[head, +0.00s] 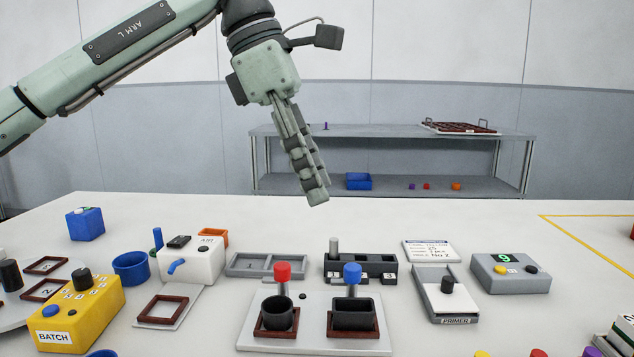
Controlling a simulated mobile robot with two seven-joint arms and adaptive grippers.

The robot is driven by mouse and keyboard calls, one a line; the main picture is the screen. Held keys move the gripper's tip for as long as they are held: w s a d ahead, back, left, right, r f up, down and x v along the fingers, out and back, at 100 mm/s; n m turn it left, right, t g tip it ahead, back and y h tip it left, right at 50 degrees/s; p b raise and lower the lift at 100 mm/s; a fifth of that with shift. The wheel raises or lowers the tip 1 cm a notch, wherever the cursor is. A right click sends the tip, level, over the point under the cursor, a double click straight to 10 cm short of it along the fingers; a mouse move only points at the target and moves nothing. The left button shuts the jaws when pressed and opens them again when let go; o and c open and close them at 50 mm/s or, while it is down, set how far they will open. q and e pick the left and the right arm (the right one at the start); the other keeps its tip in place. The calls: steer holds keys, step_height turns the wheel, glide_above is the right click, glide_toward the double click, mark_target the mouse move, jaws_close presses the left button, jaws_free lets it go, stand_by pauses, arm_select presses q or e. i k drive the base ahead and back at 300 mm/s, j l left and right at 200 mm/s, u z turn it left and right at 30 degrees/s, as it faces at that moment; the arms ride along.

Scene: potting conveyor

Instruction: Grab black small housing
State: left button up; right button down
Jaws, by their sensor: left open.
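Two black open-topped housings stand in brown square frames on a pale plate (312,345) at the front middle. The left one is a small round cup (278,315) below a red knob (283,271). The right one is a wider, boxy housing (353,318) below a blue knob (352,272). I cannot tell for sure which is the small housing. My left gripper (316,192) points down, open and empty, in the air above and behind them. It is seen edge-on, so its finger gap is hidden. My right gripper is not in view.
A black numbered block (360,267) and grey tray (266,265) stand behind the plate. A yellow BATCH box (80,313), blue cup (131,268) and white AIR unit (190,259) are left; a PRIMER tray (443,297) and grey counter box (510,273) are right.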

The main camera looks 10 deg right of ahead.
mark_target(276, 310)
steer(key=k, duration=1.5)
